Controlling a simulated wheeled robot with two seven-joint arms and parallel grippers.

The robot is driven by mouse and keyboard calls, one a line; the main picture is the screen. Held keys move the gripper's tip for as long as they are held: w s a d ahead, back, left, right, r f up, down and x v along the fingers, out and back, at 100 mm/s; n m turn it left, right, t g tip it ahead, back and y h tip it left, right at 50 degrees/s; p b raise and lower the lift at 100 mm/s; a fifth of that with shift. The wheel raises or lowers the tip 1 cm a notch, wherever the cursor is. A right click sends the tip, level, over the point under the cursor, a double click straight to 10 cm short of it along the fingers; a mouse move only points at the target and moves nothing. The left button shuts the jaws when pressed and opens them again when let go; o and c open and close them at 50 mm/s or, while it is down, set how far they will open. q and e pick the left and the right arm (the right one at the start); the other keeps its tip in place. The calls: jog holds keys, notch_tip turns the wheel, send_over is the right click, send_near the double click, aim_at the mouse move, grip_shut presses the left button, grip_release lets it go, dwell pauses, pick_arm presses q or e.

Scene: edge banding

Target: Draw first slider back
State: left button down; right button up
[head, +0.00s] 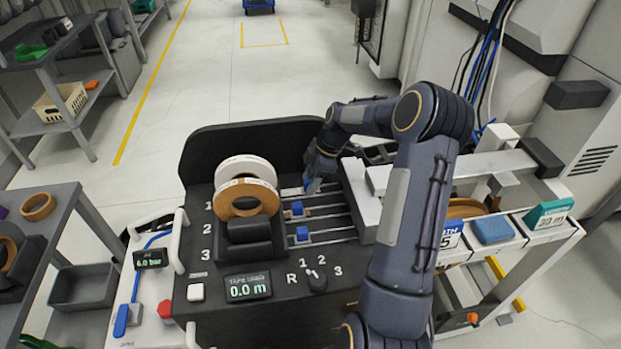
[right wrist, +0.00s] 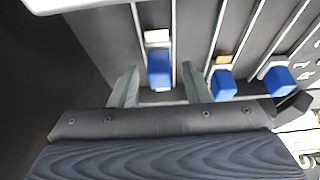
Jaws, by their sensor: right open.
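The first slider is a blue block with a pale piece behind it, in the track at the panel's far row. In the right wrist view the first slider (right wrist: 159,70) stands between the open fingers of my right gripper (right wrist: 160,88), with gaps on both sides. In the head view my right gripper (head: 312,184) is over that far track and largely hides the slider. The second slider (head: 297,208) and third slider (head: 302,234) are blue blocks in the nearer tracks. My left gripper is not in view.
Tape rolls (head: 246,187) stand left of the tracks on the black panel (head: 215,260). A white block (head: 362,195) stands at the tracks' right end. The second slider (right wrist: 222,82) is close beside a right gripper finger. A selector knob (head: 316,279) sits nearer the front.

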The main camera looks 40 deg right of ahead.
aim_at(294, 195)
grip_shut()
jog(key=w+a, duration=0.1)
jog(key=a, duration=0.1)
jog(key=w+a+b, duration=0.1)
jog(key=a, duration=0.1)
jog(key=shift+w, duration=0.2)
jog(key=shift+a, duration=0.1)
grip_release()
